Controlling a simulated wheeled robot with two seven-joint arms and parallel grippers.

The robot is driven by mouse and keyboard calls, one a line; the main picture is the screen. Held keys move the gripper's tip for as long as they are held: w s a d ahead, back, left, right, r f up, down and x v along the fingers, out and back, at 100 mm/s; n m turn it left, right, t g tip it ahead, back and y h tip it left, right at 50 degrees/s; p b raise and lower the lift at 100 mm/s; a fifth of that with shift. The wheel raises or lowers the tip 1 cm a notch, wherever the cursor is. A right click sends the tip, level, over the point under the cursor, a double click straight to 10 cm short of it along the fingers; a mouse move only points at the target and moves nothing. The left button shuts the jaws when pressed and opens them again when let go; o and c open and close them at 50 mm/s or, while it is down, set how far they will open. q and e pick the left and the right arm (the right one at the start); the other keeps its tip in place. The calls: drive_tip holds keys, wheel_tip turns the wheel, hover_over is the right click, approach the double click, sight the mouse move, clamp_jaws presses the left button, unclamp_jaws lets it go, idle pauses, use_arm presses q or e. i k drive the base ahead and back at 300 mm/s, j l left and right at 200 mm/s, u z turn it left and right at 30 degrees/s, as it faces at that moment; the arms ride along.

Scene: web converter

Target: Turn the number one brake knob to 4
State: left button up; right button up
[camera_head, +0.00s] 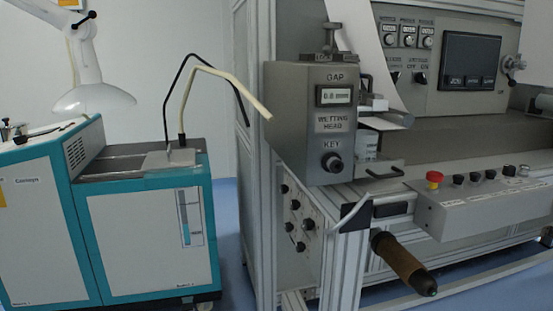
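The grey upper control panel (455,75) of the machine is at the top right. Neither of my grippers is in view.
A grey wetting head box (325,150) with a display and key knob stands left of the panel. A lower control box (480,207) has a red button (434,177). A brown-sleeved shaft (402,262) sticks out in front. A teal-and-white cabinet (150,240) stands left.

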sight(285, 188)
drive_tip(key=i+j+z, duration=0.5)
drive_tip(key=j, duration=0.4)
drive_tip(key=i+j+z, duration=0.15)
drive_tip(key=i+j, duration=0.15)
drive_tip(key=i+j+z, duration=0.2)
drive_tip(key=j, duration=0.2)
drive_tip(key=z, duration=0.4)
drive_tip(key=k+l, duration=0.05)
